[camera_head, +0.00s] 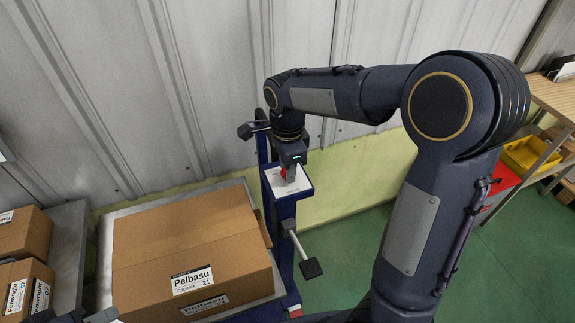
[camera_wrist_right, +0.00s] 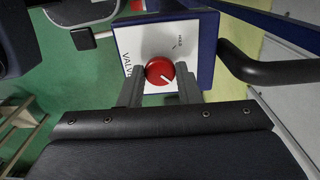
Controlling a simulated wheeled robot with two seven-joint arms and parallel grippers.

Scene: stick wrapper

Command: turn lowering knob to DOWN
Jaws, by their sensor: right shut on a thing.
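The lowering knob (camera_wrist_right: 158,69) is round and red with a white pointer line, on a white panel (camera_wrist_right: 143,38) lettered "VALVE" and "HOLD". In the right wrist view the pointer slants to the lower right; I see no DOWN mark. My right gripper (camera_head: 288,172) points down at the panel on the blue post, its fingers on either side of the knob and shut on it. In the head view only a bit of red shows beside the fingers. Dark parts of my left gripper (camera_head: 88,316) show at the bottom left edge; its jaws cannot be made out.
A large cardboard box (camera_head: 185,240) labelled Pelbasu lies left of the blue post. A lever with a black pad (camera_head: 311,268) sticks out below the panel. More boxes (camera_head: 22,233) stand at far left. A corrugated wall is behind; green floor is open to the right.

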